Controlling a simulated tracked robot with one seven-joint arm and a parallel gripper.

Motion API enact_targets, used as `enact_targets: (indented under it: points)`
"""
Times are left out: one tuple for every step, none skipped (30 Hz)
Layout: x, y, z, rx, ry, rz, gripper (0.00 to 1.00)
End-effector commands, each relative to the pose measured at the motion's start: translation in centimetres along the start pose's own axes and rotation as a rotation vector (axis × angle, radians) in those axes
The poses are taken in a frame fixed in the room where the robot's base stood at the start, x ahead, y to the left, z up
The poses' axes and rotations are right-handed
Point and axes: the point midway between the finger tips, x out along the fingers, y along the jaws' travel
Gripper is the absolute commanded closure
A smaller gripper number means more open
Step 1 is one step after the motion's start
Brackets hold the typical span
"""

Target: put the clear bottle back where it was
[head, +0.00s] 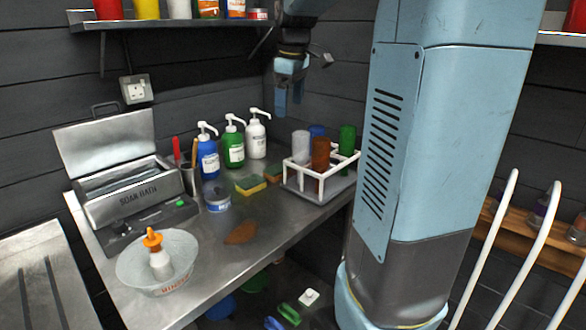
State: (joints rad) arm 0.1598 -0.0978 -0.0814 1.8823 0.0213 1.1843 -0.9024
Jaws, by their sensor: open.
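A pale, greyish clear bottle (300,146) stands in the left part of a white wire rack (322,196) on the steel bench. A brown bottle (320,153), a blue one (317,131) and a green one (347,139) stand in the same rack. My gripper (289,106) points down above the rack's back left, open and empty, apart from the clear bottle.
Blue (208,154), green (234,145) and white (256,137) pump bottles stand left of the rack. Sponges (250,185), a tub (217,197) and a lidded steel bath (131,190) share the bench. A shelf (165,23) hangs above; the bench's front middle is mostly clear.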

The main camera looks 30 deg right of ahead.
Motion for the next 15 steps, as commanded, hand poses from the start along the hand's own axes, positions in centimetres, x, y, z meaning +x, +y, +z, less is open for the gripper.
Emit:
enact_targets:
  points:
    - [-0.5,-1.9,0.6,0.034,0.017,0.012,0.12]
    - [-0.7,-2.9,0.9,0.057,0.027,0.02,0.12]
    - [-0.9,-4.1,1.3,0.089,0.04,0.029,0.12]
    - [-1.1,-5.0,1.7,0.113,0.05,0.035,0.12]
    - [-1.1,-6.0,2.1,0.137,0.06,0.041,0.12]
    - [-1.2,-7.2,2.6,0.17,0.073,0.048,0.12]
    - [-1.2,-8.1,3.0,0.193,0.084,0.053,0.12]
    - [-1.3,-9.0,3.4,0.217,0.095,0.059,0.12]
    - [-1.2,-10.2,3.9,0.249,0.109,0.064,0.12]
    - [-1.2,-11.1,4.3,0.273,0.12,0.069,0.12]
    - [-1.1,-12.0,4.8,0.297,0.132,0.072,0.12]
    - [-1.0,-13.2,5.4,0.328,0.146,0.077,0.12]
    - [-0.8,-14.0,5.8,0.352,0.159,0.081,0.12]
    - [-0.7,-14.9,6.3,0.376,0.17,0.084,0.12]
    - [-0.4,-16.0,6.9,0.408,0.186,0.087,0.12]
